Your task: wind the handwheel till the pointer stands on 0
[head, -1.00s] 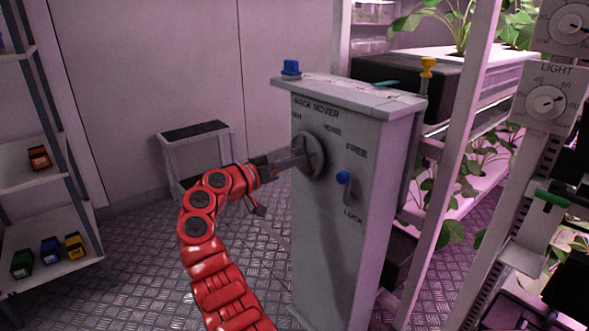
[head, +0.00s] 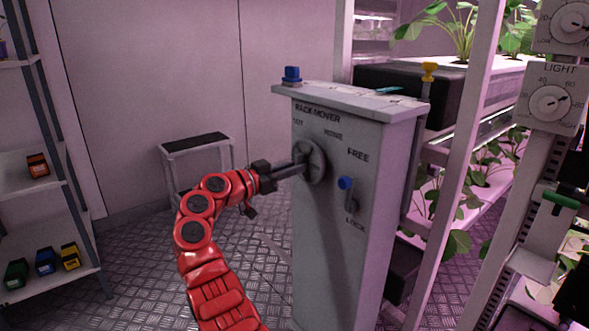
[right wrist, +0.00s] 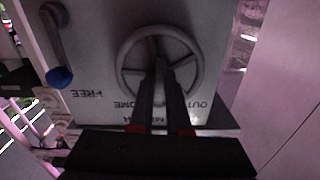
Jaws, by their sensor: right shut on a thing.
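The grey spoked handwheel (head: 319,160) is on the front of the grey rack mover cabinet (head: 335,245). It faces me in the right wrist view (right wrist: 160,30). My right gripper (head: 301,165), at the end of the red arm, is shut on the wheel. In the right wrist view its two dark fingers (right wrist: 161,78) reach over the lower rim towards the hub. I cannot make out a pointer or a 0 mark at the wheel; the words OUT and HOME show near it. My left gripper is not in view.
A lever with a blue knob (head: 345,183) is right of the wheel, its knob towards FREE. A blue block (head: 291,74) sits on the cabinet. Plant racks and a LIGHT dial (head: 550,102) are at right, a shelf (head: 60,285) with small coloured boxes at left, a stool (head: 195,142) behind.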

